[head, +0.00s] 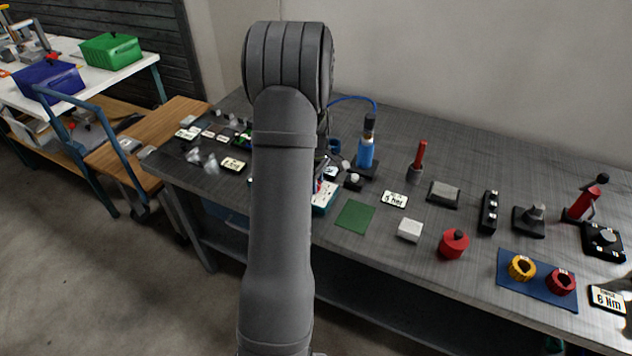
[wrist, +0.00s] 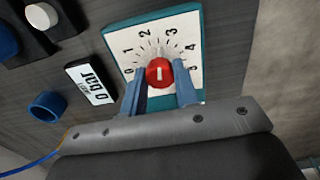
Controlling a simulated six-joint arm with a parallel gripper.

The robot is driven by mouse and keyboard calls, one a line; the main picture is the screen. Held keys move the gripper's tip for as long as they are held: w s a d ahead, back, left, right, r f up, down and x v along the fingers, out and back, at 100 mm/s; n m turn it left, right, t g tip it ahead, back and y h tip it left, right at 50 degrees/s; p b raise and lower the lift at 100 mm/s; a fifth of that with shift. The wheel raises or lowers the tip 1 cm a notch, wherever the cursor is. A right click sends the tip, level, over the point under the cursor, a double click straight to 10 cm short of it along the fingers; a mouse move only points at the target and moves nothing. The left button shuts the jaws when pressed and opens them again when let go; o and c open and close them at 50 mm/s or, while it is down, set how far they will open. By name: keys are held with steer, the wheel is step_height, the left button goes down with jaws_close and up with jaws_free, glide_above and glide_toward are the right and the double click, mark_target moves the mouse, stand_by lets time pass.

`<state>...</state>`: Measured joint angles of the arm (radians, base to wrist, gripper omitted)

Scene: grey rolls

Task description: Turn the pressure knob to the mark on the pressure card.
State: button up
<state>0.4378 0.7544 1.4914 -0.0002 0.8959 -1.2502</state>
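The pressure dial (wrist: 189,24) is a white plate with a teal edge and a printed scale of black numbers. The red pressure knob (wrist: 159,73) sits low on it, with a short white line on top pointing roughly up the picture. My gripper (wrist: 160,78) has its blue fingers on either side of the knob, very close to it. I cannot tell whether they touch it. In the head view my arm partly hides the teal-edged dial (head: 324,198).
A blue ring (wrist: 47,107) lies left of the card. In the head view a green mat (head: 355,216), a "5 Nm" card (head: 394,199), a white block (head: 410,230) and a red knob-topped piece (head: 453,244) stand to the right. A blue bottle (head: 366,152) stands behind.

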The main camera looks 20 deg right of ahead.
steer(key=shift+m, duration=0.3)
steer(key=m, duration=0.4)
steer(key=shift+m, duration=0.3)
steer(key=m, duration=0.4)
steer(key=shift+m, duration=0.3)
steer(key=m, duration=0.5)
steer(key=shift+r+m, duration=0.1)
steer(key=shift+m, duration=2.3)
steer(key=o, duration=1)
steer(key=shift+c, duration=0.2)
